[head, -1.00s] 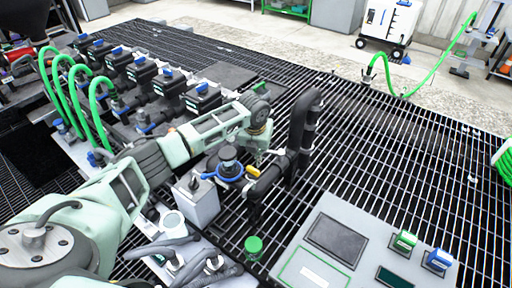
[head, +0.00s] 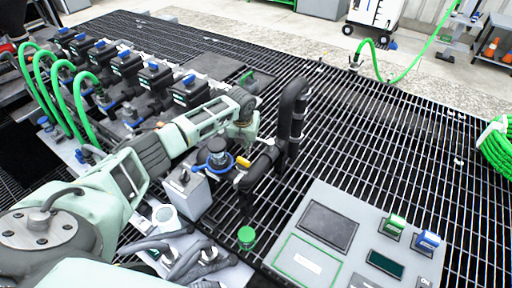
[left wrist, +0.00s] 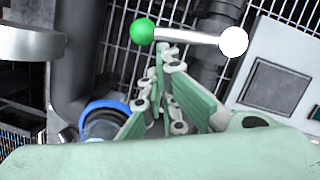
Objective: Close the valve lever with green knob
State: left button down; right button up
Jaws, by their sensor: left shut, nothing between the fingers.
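In the left wrist view, a lever with a green ball knob (left wrist: 144,31) has a pale metal rod (left wrist: 190,37) running right to a white round end (left wrist: 233,41). My left gripper (left wrist: 166,52) is shut and empty, its tips appearing just below the rod near the green knob; I cannot tell whether they touch. In the head view my left gripper (head: 243,145) is beside the bent black pipe (head: 293,110), partly hidden by its own wrist. A green round piece (head: 246,237) is left of the panel; I cannot tell whether it is the same knob. My right gripper is out of view.
A grey control panel (head: 285,228) with green and blue switches is at the lower right. A valve with a blue ring (head: 212,167) and yellow handle (head: 243,161) stands near my wrist. Black valve units (head: 157,78) and green hoses (head: 62,92) are left. Open grating (head: 390,140) lies right.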

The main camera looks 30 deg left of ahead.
pick_arm(q)
jog(key=shift+w+a+f+b, duration=0.1)
jog(key=shift+w+a+b, duration=0.3)
jog(key=shift+w+a, duration=0.2)
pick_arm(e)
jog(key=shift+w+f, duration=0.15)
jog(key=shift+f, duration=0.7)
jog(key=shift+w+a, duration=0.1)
pick_arm(q)
jog(key=v, duration=1.2)
jog(key=shift+s, duration=0.15)
jog(key=shift+d+f, duration=0.1)
